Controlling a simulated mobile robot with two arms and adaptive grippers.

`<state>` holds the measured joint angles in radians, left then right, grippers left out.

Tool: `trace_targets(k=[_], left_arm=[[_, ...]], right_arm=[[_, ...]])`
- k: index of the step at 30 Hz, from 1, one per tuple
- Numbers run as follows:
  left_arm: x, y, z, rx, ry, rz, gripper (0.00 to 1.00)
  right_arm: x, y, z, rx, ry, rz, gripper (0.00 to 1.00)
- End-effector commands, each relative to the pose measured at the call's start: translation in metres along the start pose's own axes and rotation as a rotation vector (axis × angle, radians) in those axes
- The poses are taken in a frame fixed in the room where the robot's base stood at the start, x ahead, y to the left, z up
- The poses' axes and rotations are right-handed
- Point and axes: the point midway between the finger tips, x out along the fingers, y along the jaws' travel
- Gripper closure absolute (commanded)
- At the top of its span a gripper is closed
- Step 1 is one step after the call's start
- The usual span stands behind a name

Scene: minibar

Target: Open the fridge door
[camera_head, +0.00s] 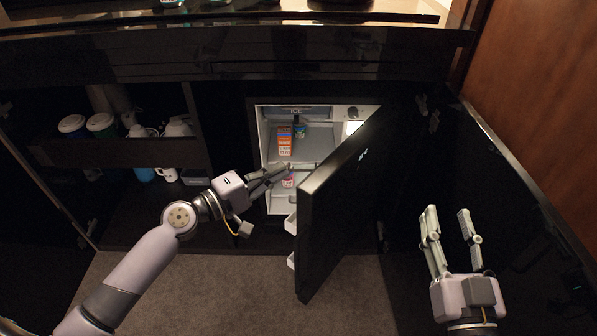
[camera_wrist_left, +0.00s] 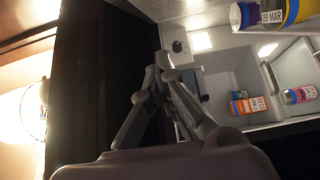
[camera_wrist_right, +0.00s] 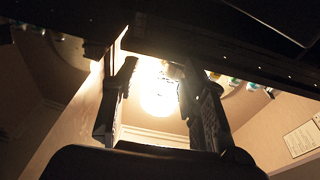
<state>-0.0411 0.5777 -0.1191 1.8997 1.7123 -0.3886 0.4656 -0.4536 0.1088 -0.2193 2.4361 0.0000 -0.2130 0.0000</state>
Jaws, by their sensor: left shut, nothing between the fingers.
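The black fridge door (camera_head: 338,205) stands part open, swung out to the right in the head view. The white fridge interior (camera_head: 318,138) shows behind it, with an orange carton (camera_head: 285,140) and a pink-labelled container (camera_head: 288,180) inside. My left gripper (camera_head: 287,169) is shut and empty, its fingertips at the fridge opening near the inner side of the door. The left wrist view shows its fingers (camera_wrist_left: 165,62) between the dark door and the lit interior. My right gripper (camera_head: 448,210) is open and empty, to the right of the door and apart from it.
An open cabinet door (camera_head: 520,190) stands at the right, close to my right gripper. Shelves at the left hold cups (camera_head: 101,124) and a white mug (camera_head: 167,174). Carpeted floor (camera_head: 200,290) lies clear in front. A dark countertop (camera_head: 250,50) runs above the fridge.

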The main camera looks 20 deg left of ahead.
Motion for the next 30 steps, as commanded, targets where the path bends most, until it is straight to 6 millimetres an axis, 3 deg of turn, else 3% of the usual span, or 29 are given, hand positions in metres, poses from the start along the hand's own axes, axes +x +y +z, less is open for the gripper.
trace_targets(k=[3, 15, 30], left_arm=[[0.026, 0.003, 0.000, 0.001, -0.001, 0.003, 1.00], [0.033, 0.001, 0.034, 0.000, 0.000, -0.001, 1.00], [0.034, 0.000, 0.039, 0.000, 0.000, 0.000, 1.00]], right_arm=[[-0.002, 0.002, 0.012, -0.002, -0.075, 0.004, 0.60], [-0.024, 0.011, 0.071, -0.008, -0.417, 0.024, 0.60], [-0.031, 0.012, 0.082, -0.008, -0.477, 0.028, 0.60]])
